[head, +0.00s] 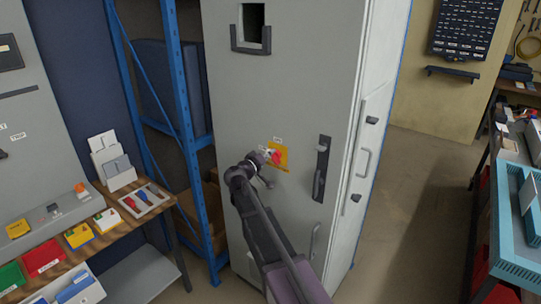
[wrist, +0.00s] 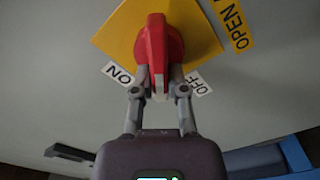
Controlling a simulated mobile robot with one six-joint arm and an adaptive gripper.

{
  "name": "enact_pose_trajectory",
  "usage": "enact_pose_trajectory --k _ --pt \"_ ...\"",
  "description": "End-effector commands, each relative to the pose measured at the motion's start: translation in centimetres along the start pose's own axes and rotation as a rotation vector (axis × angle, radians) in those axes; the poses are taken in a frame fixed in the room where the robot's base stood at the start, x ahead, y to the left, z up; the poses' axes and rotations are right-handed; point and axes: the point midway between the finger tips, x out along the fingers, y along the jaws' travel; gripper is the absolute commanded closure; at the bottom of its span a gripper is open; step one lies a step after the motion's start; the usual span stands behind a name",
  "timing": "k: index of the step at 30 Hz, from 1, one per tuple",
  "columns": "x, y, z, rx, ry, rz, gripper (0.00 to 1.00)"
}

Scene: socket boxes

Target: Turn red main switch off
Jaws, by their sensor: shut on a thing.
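The red main switch (head: 276,158) sits on a yellow plate (head: 284,148) on the front of a tall grey cabinet (head: 300,80). In the wrist view the red switch (wrist: 154,45) stands out from the yellow plate (wrist: 202,38). An ON label (wrist: 120,74) lies to the lower left of its handle and an OFF label (wrist: 198,86) to the lower right. The handle's lower end lies between the two labels. My gripper (wrist: 159,82) is shut on the handle, one finger on each side. In the head view my gripper (head: 267,156) partly hides the switch.
A dark vertical door handle (head: 321,168) is on the cabinet right of the switch. A blue shelf rack (head: 176,80) stands at left, beside a wooden bench (head: 150,210) with small boxes. Open floor (head: 400,190) lies right of the cabinet.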

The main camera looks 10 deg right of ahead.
Motion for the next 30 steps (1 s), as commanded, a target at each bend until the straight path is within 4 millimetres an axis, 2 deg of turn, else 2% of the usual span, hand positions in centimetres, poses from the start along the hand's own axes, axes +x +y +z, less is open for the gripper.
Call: enact_pose_trajectory --k 18,30 --pt "0.02 -0.93 0.16 -0.538 0.002 0.0 1.0" --pt "0.03 -1.05 0.25 -0.667 0.002 0.0 1.0"
